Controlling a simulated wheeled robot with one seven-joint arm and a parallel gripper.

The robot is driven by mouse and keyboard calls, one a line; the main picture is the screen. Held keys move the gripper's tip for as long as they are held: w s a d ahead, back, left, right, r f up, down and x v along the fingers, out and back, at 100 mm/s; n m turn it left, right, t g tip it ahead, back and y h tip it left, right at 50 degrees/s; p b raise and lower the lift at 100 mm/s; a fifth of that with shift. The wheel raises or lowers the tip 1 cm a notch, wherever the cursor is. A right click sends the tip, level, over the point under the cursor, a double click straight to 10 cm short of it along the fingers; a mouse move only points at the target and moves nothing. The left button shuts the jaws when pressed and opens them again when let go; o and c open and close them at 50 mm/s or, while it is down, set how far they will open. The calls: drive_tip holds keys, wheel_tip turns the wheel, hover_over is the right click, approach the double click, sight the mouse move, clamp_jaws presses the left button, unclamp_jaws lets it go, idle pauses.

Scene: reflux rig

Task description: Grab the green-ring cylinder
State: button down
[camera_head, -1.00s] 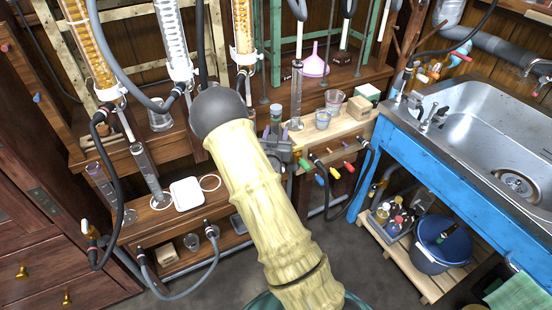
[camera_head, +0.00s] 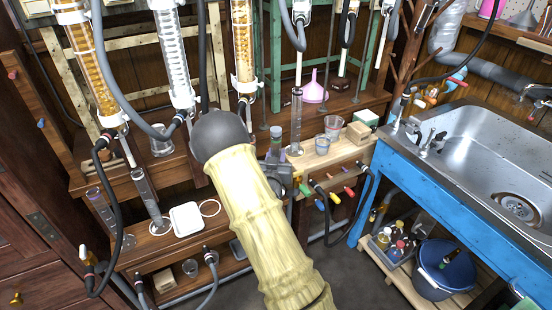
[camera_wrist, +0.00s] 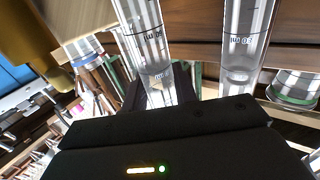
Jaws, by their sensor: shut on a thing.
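A small clear cylinder with a greenish band near its top (camera_head: 277,137) stands upright near the left end of the light wooden ledge. My gripper (camera_head: 276,165) is around it, partly hidden behind my arm. In the wrist view a clear graduated cylinder (camera_wrist: 146,40) runs down between the jaws of my gripper (camera_wrist: 165,92), which are shut on it. Its ring is not clear in that view. A second, taller graduated cylinder (camera_head: 296,120) stands just to the right, apart from the jaws; it also shows in the wrist view (camera_wrist: 243,45).
The blue-framed sink (camera_head: 480,150) is at right.

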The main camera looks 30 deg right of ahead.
sight(276, 137)
drive_tip(key=shift+r+p, duration=1.25)
drive_tip(key=shift+r, duration=3)
